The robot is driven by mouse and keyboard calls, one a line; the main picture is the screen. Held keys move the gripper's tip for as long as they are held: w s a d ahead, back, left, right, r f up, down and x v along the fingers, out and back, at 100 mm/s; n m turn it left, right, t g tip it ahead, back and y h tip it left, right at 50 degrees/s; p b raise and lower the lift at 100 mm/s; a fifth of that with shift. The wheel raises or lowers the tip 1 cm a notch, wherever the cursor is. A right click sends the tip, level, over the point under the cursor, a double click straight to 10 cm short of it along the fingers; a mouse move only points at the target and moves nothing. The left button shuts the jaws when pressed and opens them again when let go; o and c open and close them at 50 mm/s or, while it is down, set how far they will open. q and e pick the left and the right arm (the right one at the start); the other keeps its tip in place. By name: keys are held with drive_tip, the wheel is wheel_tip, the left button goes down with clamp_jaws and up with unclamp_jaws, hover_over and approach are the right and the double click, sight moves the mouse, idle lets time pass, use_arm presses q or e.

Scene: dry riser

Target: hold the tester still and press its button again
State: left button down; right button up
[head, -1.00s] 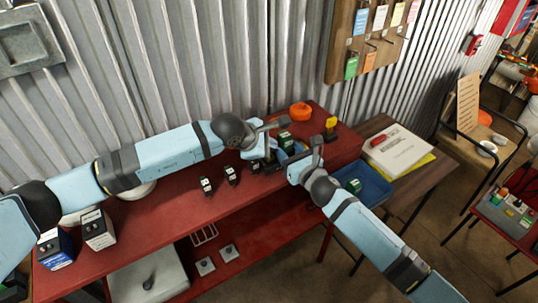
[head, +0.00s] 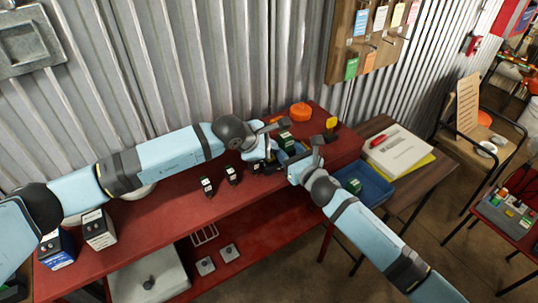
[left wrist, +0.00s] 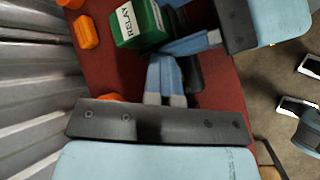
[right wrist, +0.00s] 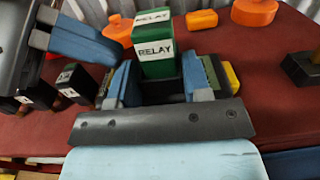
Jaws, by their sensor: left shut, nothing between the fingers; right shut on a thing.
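A green block labelled RELAY (right wrist: 158,58) stands upright on a dark base, which I take to be the tester (right wrist: 161,88), between the fingers of my right gripper (right wrist: 160,70). The relay also shows in the left wrist view (left wrist: 138,22) and in the head view (head: 286,138). My right gripper is shut on the tester just above the red bench. My left gripper (left wrist: 163,60) is shut and empty, its fingers close beside the tester and the right gripper's finger. In the right wrist view it comes in from the upper left. I cannot make out the tester's button or whether a finger touches it.
Several black labelled blocks (head: 230,174) stand on the red bench (head: 150,215) left of the grippers. An orange item (head: 300,111) and a yellow-topped item (head: 331,124) stand behind. A blue tray (head: 372,190) with a green block lies right. The corrugated wall is close behind.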

use_arm(q)
drive_tip(key=shift+s+a+f, duration=0.1)
drive_tip(key=shift+a+f, duration=0.05)
drive_tip(key=shift+f, duration=0.55)
drive_tip(key=shift+s+a+f, duration=0.1)
drive_tip(key=shift+a+f, duration=0.05)
drive_tip(key=shift+f, duration=0.5)
drive_tip(key=shift+w+r, duration=0.1)
drive_tip(key=shift+r, duration=0.25)
idle(0.5)
drive_tip(key=shift+w+r, duration=0.1)
drive_tip(key=shift+r, duration=0.4)
drive_tip(key=r, duration=0.3)
drive_tip(key=shift+w+r, duration=0.2)
drive_tip(key=shift+r, duration=0.15)
drive_tip(key=shift+s+d+r, duration=0.1)
drive_tip(key=shift+d+r, duration=0.05)
drive_tip(key=shift+r, duration=0.2)
